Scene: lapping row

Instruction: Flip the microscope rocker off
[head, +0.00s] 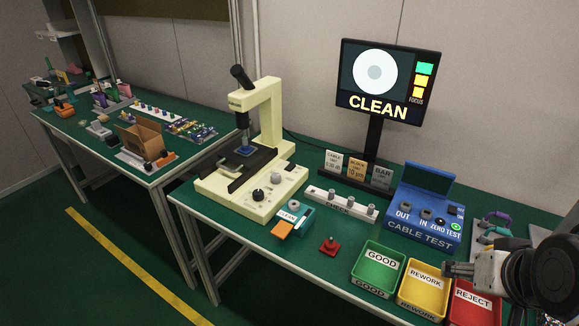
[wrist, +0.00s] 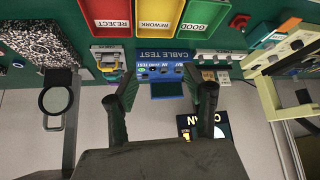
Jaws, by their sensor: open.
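The cream microscope (head: 265,120) stands on the green bench left of centre in the head view, with a dark eyepiece tube and a black stage bearing a small blue piece. Its base front carries a dark knob (head: 258,195) and smaller pale controls; I cannot make out the rocker or its position. In the wrist view the microscope (wrist: 268,90) is at the right, upside down and partly cut off. My gripper (head: 447,270) is at the right of the head view above the rework and reject trays, well away from the microscope. Its fingers (wrist: 166,88) are apart and empty.
The green good tray (head: 357,278), yellow rework tray (head: 402,296) and red reject tray (head: 455,315) line the front edge. A blue cable tester (head: 408,230) and a monitor reading CLEAN (head: 387,75) stand behind. A teal box (head: 303,217) and red knobbed piece (head: 329,247) sit near the microscope.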

